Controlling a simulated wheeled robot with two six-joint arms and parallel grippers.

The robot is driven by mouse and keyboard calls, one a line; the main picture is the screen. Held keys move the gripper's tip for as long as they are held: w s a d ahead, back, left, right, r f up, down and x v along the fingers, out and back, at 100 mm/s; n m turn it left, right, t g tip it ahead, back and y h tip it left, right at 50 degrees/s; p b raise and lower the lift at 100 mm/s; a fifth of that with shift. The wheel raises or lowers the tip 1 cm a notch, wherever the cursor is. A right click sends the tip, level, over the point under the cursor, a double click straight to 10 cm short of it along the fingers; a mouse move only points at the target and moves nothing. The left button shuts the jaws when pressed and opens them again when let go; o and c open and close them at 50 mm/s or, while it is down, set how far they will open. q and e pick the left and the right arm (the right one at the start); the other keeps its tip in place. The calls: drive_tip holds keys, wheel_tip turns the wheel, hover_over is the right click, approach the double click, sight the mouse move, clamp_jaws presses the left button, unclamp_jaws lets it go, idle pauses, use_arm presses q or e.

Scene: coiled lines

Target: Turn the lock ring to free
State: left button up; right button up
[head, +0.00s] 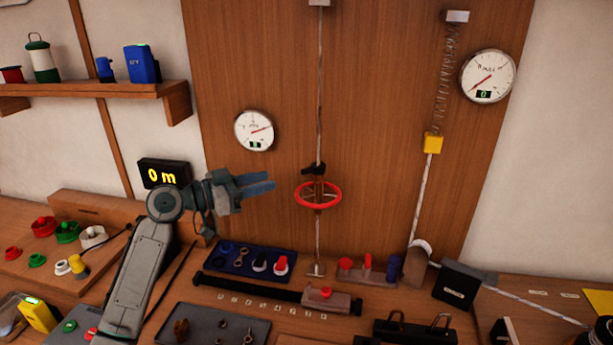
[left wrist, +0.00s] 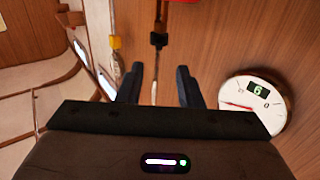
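A red ring (head: 335,200) with spokes sits around the vertical line in front of the wooden board; I take it to be the lock ring. A black clamp-like piece (head: 314,169) is on the line just above it. My left gripper (head: 273,183) is to the left of the ring, its fingers pointing right and apart from it. In the left wrist view its two fingers (left wrist: 161,84) stand apart with nothing between them. A red part (left wrist: 182,1) is cut off at that view's top edge; I cannot tell if it is the ring. My right gripper is not in view.
Two round gauges, a left one (head: 254,131) and a right one (head: 488,77), hang on the board. A spring (head: 444,80) with a yellow block (head: 432,143) hangs at the right. A blue tray (head: 237,262) and a clamp bar (head: 250,289) lie below. The board between gripper and ring is clear.

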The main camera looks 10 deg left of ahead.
sight(313, 169)
use_arm(q)
drive_tip(key=p+x, duration=0.5)
drive_tip(key=x, duration=0.4)
drive_tip(key=shift+d+r, duration=0.2)
drive_tip(key=c, duration=0.6)
drive_tip(key=shift+d+f, duration=0.1)
clamp_jaws()
